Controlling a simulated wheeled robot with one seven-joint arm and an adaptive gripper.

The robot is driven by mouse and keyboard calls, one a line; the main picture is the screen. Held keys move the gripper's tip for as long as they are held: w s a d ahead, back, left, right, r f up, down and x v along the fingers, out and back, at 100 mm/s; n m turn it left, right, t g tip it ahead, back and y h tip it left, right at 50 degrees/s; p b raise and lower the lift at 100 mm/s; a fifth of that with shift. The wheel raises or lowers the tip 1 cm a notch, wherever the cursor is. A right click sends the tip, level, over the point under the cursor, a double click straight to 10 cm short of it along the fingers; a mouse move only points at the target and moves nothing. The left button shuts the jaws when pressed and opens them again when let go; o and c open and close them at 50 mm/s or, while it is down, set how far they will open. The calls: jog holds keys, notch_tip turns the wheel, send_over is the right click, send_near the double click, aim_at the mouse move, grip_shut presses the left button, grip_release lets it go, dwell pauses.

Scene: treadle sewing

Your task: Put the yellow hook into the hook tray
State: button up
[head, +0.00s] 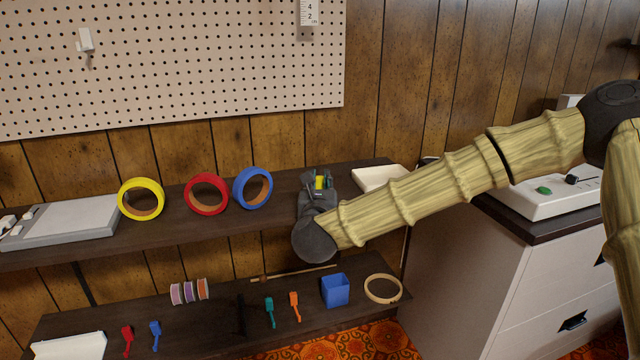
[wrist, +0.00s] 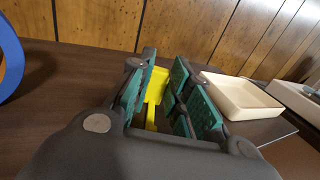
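The yellow hook (wrist: 154,84) is between the green pads of my gripper (wrist: 163,85) in the wrist view, and its wide end spans the gap between them. In the head view my gripper (head: 319,181) is at the right part of the upper shelf, with a bit of the yellow hook (head: 320,183) showing between its fingers. I cannot tell whether the hook touches the shelf. A shallow cream tray (head: 379,184) lies at the shelf's right end, just right of my gripper. It looks empty in the wrist view (wrist: 262,113).
Yellow, red and blue tape rolls (head: 253,188) stand left of my gripper. The lower shelf holds teal, orange, red and blue hooks, spools, a blue cup (head: 335,291), a wooden hoop (head: 383,289) and a white box (head: 70,347). A pegboard (head: 200,60) hangs behind.

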jog(key=o, duration=0.4)
jog(key=shift+o, duration=0.2)
jog(key=s, duration=1.2)
jog(key=shift+a, duration=0.15)
